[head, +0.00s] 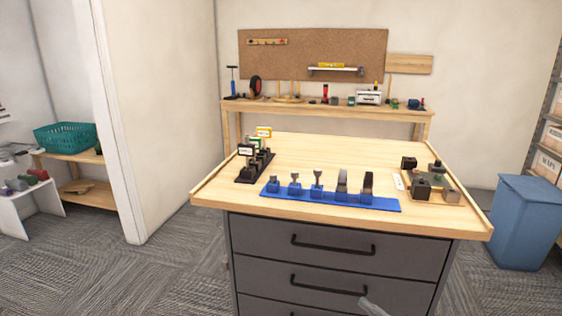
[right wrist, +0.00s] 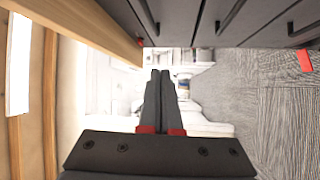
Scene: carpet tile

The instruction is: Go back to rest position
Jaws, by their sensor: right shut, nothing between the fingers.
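My right gripper (head: 373,306) shows only as a small grey tip at the bottom edge of the head view, in front of the workbench drawers. In the right wrist view its two dark fingers (right wrist: 160,73) with red bases are together, with nothing between them. My left gripper is not in view. The wooden-topped workbench (head: 330,160) with grey drawers stands ahead. A blue rack (head: 385,204) with several tool bits lies along its front edge.
A black rack (head: 244,180) with small signs stands at the left of the bench top, and dark blocks (head: 422,187) at the right. A blue bin (head: 525,222) stands right of the bench. Carpet (head: 150,280) is clear at the left.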

